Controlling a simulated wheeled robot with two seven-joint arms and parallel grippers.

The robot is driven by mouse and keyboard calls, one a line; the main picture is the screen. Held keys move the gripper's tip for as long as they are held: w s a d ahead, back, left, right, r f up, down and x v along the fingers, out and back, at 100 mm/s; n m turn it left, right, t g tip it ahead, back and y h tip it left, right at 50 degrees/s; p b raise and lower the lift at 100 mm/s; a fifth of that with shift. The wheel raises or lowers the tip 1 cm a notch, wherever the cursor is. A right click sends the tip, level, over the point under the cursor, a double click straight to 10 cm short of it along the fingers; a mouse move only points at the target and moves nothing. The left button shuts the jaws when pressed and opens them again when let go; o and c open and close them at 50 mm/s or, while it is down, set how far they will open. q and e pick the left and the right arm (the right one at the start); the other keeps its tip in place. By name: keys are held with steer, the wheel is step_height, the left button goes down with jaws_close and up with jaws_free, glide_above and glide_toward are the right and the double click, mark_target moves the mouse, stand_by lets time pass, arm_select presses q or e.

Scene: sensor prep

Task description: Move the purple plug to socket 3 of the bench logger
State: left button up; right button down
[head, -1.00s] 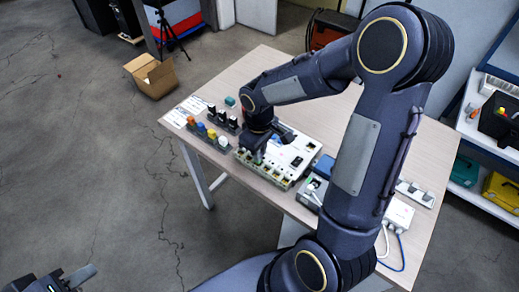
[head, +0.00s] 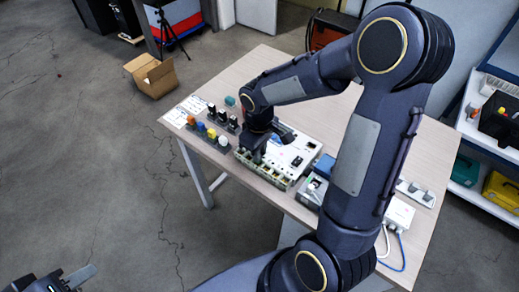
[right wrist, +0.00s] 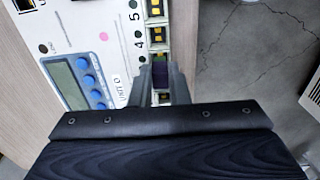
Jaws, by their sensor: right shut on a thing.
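The bench logger (head: 302,146) is a white box on the table, with a row of sockets along its front edge. In the right wrist view, its face (right wrist: 117,60) has a small display, blue buttons and socket numbers, with 5 and 4 readable. My right gripper (right wrist: 161,72) is shut on the purple plug (right wrist: 160,74), over the socket row just past number 4. The fingers hide the plug's lower end, so I cannot tell how deep it sits. In the head view, my right gripper (head: 256,156) is at the logger's front edge. My left gripper (head: 76,278) is partly visible at lower left, away from the table.
Orange, blue, yellow and white plugs (head: 211,133) stand in a holder left of the logger, with black ones behind. A dark box (head: 312,191), a blue box (head: 324,166) and a white cabled box (head: 399,213) are to the right. The table's back is clear.

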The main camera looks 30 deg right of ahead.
steer(key=shift+f+b, duration=0.75)
steer(key=shift+f, duration=0.05)
stand_by(1.8)
steer(key=c, duration=1.1)
jaws_free()
steer(key=shift+c, duration=0.2)
steer(key=shift+r, duration=0.1)
steer(key=shift+r+p, duration=2.85)
steer(key=shift+r, duration=0.65)
